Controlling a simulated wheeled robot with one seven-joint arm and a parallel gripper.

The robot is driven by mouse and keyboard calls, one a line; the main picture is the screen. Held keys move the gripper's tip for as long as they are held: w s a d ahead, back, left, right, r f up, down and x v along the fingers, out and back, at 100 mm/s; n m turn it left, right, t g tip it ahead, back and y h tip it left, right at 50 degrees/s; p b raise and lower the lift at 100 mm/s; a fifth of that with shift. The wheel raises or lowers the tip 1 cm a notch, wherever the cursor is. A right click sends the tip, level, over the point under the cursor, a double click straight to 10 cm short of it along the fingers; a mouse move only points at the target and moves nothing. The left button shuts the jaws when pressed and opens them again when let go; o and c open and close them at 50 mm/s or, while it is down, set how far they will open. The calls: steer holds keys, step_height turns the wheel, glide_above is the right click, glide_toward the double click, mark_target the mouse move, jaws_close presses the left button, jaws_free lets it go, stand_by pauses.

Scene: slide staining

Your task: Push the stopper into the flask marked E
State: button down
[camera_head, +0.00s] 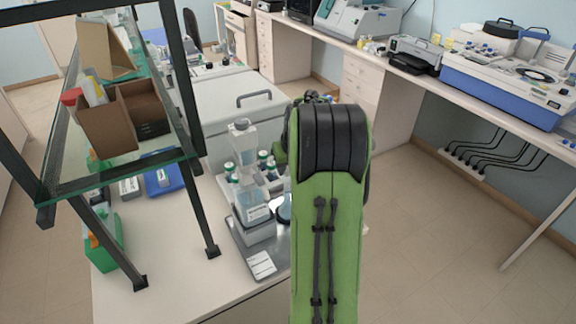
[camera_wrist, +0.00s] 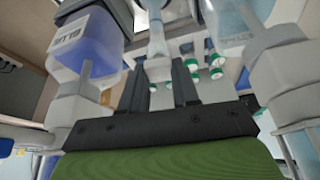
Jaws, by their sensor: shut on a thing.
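In the wrist view my gripper (camera_wrist: 160,82) has its two dark fingers closed on a pale grey piece (camera_wrist: 158,68), which I take to be the stopper. A narrow clear glass shape (camera_wrist: 156,28) lies in line beyond it; whether they touch I cannot tell. A vessel with blue liquid (camera_wrist: 88,40) and a label is at the left, and another labelled clear vessel (camera_wrist: 245,22) is at the right. In the head view a labelled flask (camera_head: 252,203) stands on the bench. No letter E is legible. My arm hides my gripper there.
Several green-capped bottles (camera_head: 263,157) stand behind the flask. A glass shelf with a black frame (camera_head: 182,75) stands at the left, holding a cardboard box (camera_head: 106,128). The right-hand floor is clear.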

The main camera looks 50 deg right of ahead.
steer(key=shift+f, duration=0.25)
stand_by(0.6)
steer(key=c, duration=0.8)
jaws_free()
steer(key=shift+o, duration=0.5)
steer(key=o, duration=0.3)
steer(key=shift+o, duration=0.2)
steer(key=shift+r+p, duration=2.25)
steer(key=shift+r, duration=0.85)
steer(key=shift+f, duration=0.1)
jaws_close()
